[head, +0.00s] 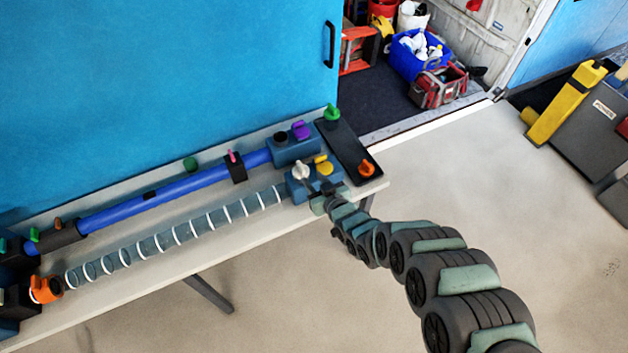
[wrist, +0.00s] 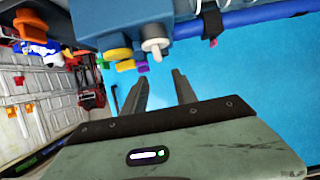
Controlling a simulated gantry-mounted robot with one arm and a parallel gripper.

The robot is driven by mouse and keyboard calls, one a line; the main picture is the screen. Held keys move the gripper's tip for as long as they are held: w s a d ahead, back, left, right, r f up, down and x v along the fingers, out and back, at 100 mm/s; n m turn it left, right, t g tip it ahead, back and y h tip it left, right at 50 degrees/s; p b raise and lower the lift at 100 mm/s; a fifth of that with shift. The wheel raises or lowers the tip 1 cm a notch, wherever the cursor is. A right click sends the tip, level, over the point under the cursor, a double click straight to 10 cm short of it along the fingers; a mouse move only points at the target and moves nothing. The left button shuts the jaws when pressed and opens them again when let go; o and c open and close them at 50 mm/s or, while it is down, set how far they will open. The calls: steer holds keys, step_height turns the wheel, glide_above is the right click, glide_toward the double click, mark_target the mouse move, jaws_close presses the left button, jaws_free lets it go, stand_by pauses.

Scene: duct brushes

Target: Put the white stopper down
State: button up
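The white stopper (head: 301,169) sits on the near blue block (head: 296,190) in the head view, left of a yellow stopper (head: 323,165). In the wrist view the white stopper (wrist: 154,46) projects from the blue block (wrist: 125,18), with its stem showing. My gripper (wrist: 159,78) is open there, its two dark fingers apart with nothing between them. The stopper appears just beyond the fingertips and apart from them. In the head view my gripper (head: 326,193) is beside the block's right end, and its fingers are hard to make out.
A black tray (head: 348,150) at the bench's right end carries a green stopper (head: 331,113) and an orange stopper (head: 366,168). A purple stopper (head: 300,130) is on the rear block (head: 291,151). A clear ribbed duct (head: 180,234) and a blue pipe (head: 190,185) run leftward.

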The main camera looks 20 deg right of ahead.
steer(key=shift+s+d, duration=0.1)
steer(key=shift+s, duration=0.15)
